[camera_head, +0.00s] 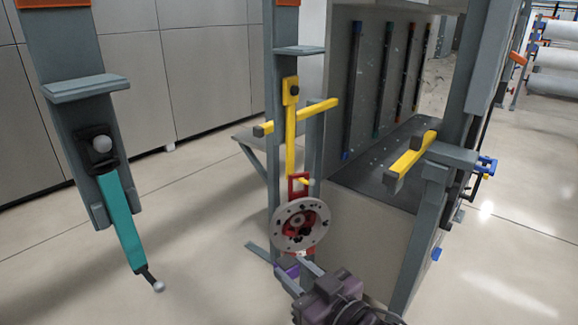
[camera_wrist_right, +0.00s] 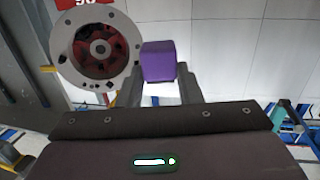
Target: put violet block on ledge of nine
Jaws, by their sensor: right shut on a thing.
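The violet block (camera_head: 287,268) is between the fingertips of my right gripper (camera_head: 298,276), which is shut on it. In the right wrist view the violet block (camera_wrist_right: 158,61) stands out beyond the fingers, beside a grey disc with a red centre. The block is apart from both ledges in view. One grey ledge (camera_head: 299,50) is on the middle post, above the yellow bars. Another grey ledge (camera_head: 86,88) is on the left post. I cannot read a nine on either post. My left gripper is not in view.
The grey disc (camera_head: 300,224) hangs by a red link below the yellow bar (camera_head: 291,140), close to my right gripper. A teal bar (camera_head: 122,222) hangs on the left post. A grey cabinet (camera_head: 355,225) stands right of the disc. Open floor lies between the posts.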

